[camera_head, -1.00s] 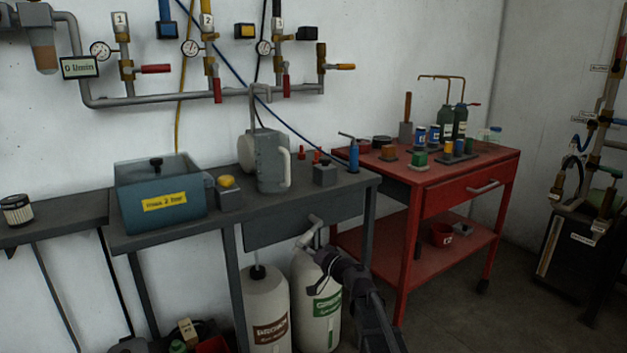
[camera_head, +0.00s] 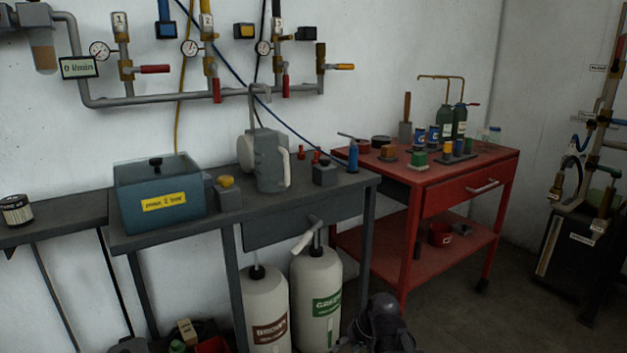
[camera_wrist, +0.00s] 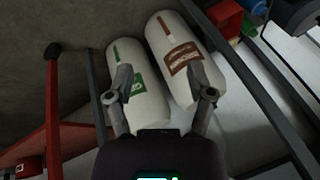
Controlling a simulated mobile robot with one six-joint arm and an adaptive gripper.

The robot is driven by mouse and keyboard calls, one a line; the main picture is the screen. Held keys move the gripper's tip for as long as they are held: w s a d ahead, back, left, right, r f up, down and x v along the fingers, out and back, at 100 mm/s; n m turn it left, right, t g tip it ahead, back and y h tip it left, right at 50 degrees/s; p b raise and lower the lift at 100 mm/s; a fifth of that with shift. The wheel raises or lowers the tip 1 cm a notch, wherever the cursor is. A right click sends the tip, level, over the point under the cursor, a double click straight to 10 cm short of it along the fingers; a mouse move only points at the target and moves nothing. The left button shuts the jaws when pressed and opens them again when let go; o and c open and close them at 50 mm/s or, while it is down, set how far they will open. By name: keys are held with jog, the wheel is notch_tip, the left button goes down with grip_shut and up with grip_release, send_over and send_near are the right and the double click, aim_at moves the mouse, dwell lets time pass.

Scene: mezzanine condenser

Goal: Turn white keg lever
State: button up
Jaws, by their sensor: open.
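I cannot make out the lever in the wrist view.
The grey bench (camera_head: 170,232) carries a blue box (camera_head: 160,200), a grey jug (camera_head: 266,160) and small parts. A red cart (camera_head: 430,195) stands close to the right. Pipes with valves (camera_head: 200,98) run along the wall. Floor is open in front of the cart.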

jog(key=s+d+f+m+g+h, duration=0.2)
jog(key=s+d+h, duration=0.3)
jog(key=s+d, duration=0.35)
notch_tip(320, 180, up, 38)
jog(key=w+p, duration=0.1)
jog(key=p, duration=3.6)
jog(key=shift+w+y+p, duration=0.2)
jog(key=shift+y+p, duration=0.1)
jog(key=shift+p, duration=0.05)
jog(key=shift+a+f, duration=0.1)
